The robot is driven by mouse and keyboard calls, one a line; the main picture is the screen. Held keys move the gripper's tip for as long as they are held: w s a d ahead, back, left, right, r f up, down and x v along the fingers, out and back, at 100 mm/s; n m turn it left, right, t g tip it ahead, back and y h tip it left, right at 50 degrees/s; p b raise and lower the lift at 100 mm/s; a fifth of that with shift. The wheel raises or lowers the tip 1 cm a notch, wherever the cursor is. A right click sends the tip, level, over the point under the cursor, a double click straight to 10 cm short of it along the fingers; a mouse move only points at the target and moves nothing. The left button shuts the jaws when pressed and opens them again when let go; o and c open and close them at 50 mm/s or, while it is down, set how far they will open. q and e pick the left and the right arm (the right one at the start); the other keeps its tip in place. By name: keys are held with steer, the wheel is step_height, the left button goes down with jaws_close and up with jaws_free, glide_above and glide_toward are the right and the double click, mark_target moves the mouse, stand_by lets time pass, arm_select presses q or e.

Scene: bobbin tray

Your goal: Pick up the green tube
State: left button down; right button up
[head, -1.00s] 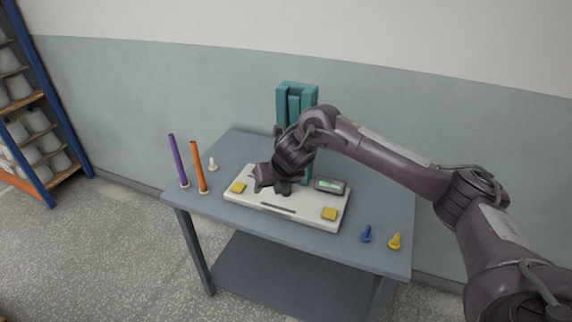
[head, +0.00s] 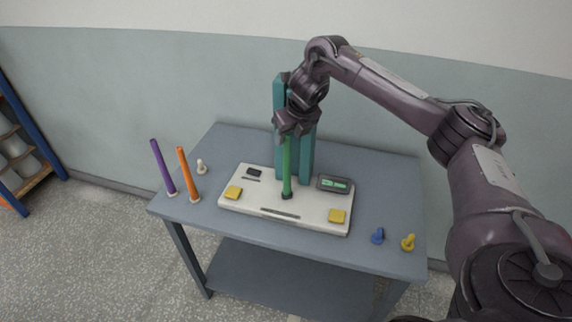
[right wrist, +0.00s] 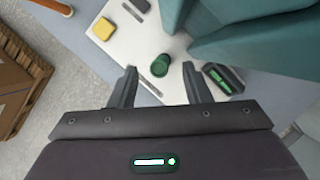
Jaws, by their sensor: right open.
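The green tube (head: 287,165) stands upright on the white base plate (head: 312,217), in front of the teal block. My right gripper (head: 287,133) is at the tube's top end, pointing down. In the right wrist view the tube's round dark green end (right wrist: 160,66) lies between the two fingertips of the open right gripper (right wrist: 159,70), with a gap on both sides. The fingers are not closed on it. The tube's very top is hidden by the gripper in the head view. My left gripper is not in view.
A teal upright block (head: 308,155) stands close behind the tube. A small display (head: 335,184) and yellow pads (head: 337,216) are on the plate. Purple (head: 163,168) and orange (head: 188,175) tubes stand at left; blue (head: 377,236) and yellow (head: 408,243) pegs at right.

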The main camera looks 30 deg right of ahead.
mark_target(286, 144)
steer(key=shift+w+f+p, duration=0.15)
steer(key=shift+f+p, duration=0.3)
steer(key=shift+f, duration=0.05)
steer(key=x, duration=0.3)
steer(key=shift+w+p, duration=0.15)
steer(key=shift+p, duration=0.25)
steer(key=shift+w+f, duration=0.1)
steer(key=shift+f, duration=0.25)
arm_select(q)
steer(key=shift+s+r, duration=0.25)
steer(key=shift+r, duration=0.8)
arm_select(e)
jaws_close()
